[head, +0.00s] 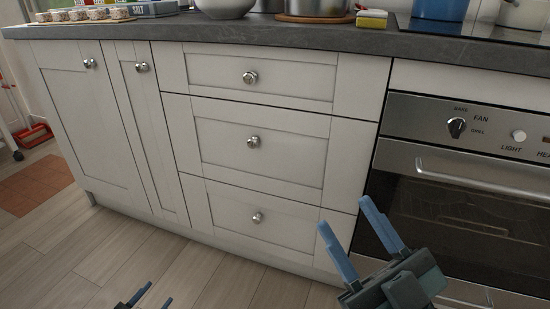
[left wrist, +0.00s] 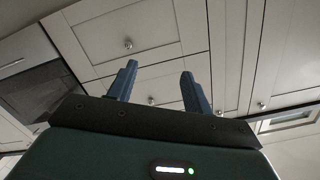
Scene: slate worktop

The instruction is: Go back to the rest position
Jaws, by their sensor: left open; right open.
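My right gripper (head: 350,236) shows at the lower right in the head view. Its two blue fingers stand apart with nothing between them, in front of the drawers and the oven's left edge. My left gripper (head: 143,298) shows only as fingertips at the bottom edge in the head view, over the floor. In the left wrist view its two blue fingers (left wrist: 158,85) are spread and empty, with cabinet fronts beyond them.
White drawers (head: 240,142) and cupboard doors stand under the slate worktop (head: 290,37). The oven (head: 465,200) is at the right. Pots, cups and a sponge (head: 371,20) stand on the worktop. The wooden floor (head: 60,250) at the lower left is clear.

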